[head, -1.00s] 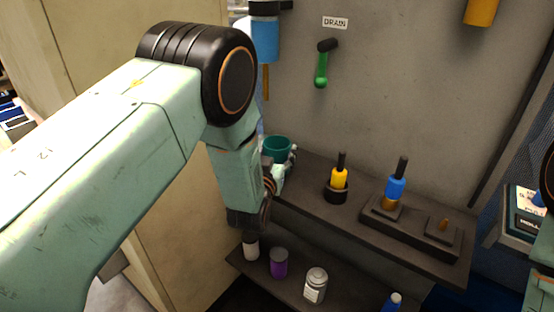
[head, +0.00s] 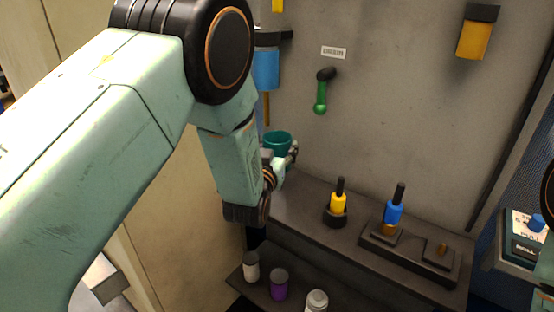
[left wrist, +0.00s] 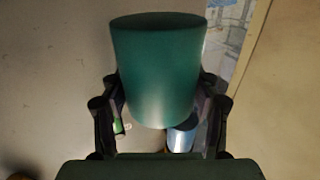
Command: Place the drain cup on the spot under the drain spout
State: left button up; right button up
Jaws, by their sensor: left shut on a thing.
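The drain cup is a teal, open-topped cup (head: 278,139), held roughly upright above the left end of the bench shelf. My left gripper (head: 285,158) is shut on it, and the wrist view shows one finger on each side of the cup (left wrist: 158,75). A thin brown spout (head: 266,108) hangs below a blue cylinder (head: 266,68) on the wall, just above and slightly left of the cup in the head view. The spot under the spout cannot be made out behind the cup and my arm. My right gripper is out of view.
A green drain lever (head: 320,95) hangs on the wall under a label (head: 334,53). On the shelf (head: 300,200) stand a yellow-and-black tool (head: 338,202) and a blue one (head: 393,210). A purple can (head: 279,284) and a white one (head: 251,266) stand lower down.

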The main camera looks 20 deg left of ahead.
pick_arm(q)
jog(key=shift+r, duration=0.65)
jog(key=shift+s+a+r, duration=0.15)
jog(key=shift+s+r, duration=0.05)
jog(key=shift+r, duration=0.3)
jog(key=shift+s+a+r, duration=0.15)
jog(key=shift+s+r, duration=0.05)
jog(key=shift+r, duration=0.3)
jog(key=shift+s+a+r, duration=0.1)
jog(key=shift+s, duration=0.85)
jog(key=s+d+f, duration=0.1)
jog(key=s+f, duration=0.4)
jog(key=s, duration=0.3)
jog(key=s+f+h, duration=0.1)
jog(key=s+f, duration=0.5)
jog(key=s, duration=0.3)
jog(key=shift+s+d+m, duration=0.15)
jog(key=shift+d+m, duration=0.15)
jog(key=shift+d, duration=0.05)
